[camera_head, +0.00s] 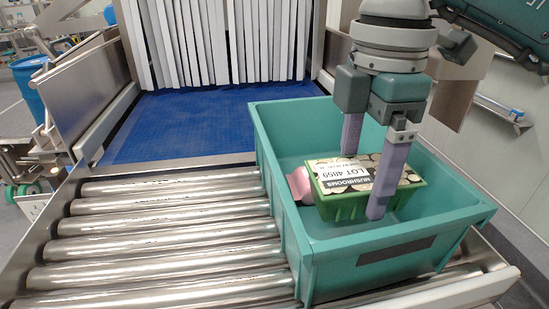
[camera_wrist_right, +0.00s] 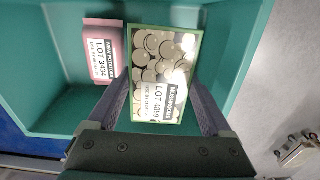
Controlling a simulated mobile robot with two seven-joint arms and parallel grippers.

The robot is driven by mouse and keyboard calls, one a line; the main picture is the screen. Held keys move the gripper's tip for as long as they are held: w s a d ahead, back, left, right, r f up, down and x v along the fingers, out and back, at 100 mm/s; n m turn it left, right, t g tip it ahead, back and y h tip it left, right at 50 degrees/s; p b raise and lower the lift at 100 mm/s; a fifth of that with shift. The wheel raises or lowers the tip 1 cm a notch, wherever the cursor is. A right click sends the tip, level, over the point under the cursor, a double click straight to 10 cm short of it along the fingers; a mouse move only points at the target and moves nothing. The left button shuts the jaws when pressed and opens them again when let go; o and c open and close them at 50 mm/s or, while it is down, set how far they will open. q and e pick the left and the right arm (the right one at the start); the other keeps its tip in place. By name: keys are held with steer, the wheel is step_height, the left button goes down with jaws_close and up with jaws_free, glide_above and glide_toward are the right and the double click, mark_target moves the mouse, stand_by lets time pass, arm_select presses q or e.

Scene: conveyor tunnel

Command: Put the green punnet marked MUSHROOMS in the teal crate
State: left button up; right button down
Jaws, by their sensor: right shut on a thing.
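The green punnet marked MUSHROOMS (camera_head: 345,205) has a printed lid with a white LOT 4859 label. It is inside the teal crate (camera_head: 385,262), between the two purple fingers of my right gripper (camera_head: 364,182), which is shut on it. The right wrist view shows the punnet (camera_wrist_right: 163,72) from above, with a finger of the right gripper (camera_wrist_right: 165,100) on either side. I cannot tell whether the punnet touches the crate floor. My left gripper is not in view.
A pink punnet (camera_head: 299,185) with a LOT 3434 label (camera_wrist_right: 103,58) lies in the crate, left of the green one. The crate stands on steel rollers (camera_head: 165,235). A blue belt (camera_head: 200,120) leads under white strip curtains (camera_head: 215,40). The rollers left of the crate are clear.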

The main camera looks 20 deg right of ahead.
mark_target(354, 209)
steer(key=shift+f, duration=2.85)
steer(key=shift+f, duration=0.2)
jaws_free()
steer(key=shift+r, duration=0.1)
steer(key=shift+r, duration=0.1)
step_height(354, 209, up, 12)
steer(key=shift+r+p, duration=0.1)
steer(key=shift+p, duration=0.2)
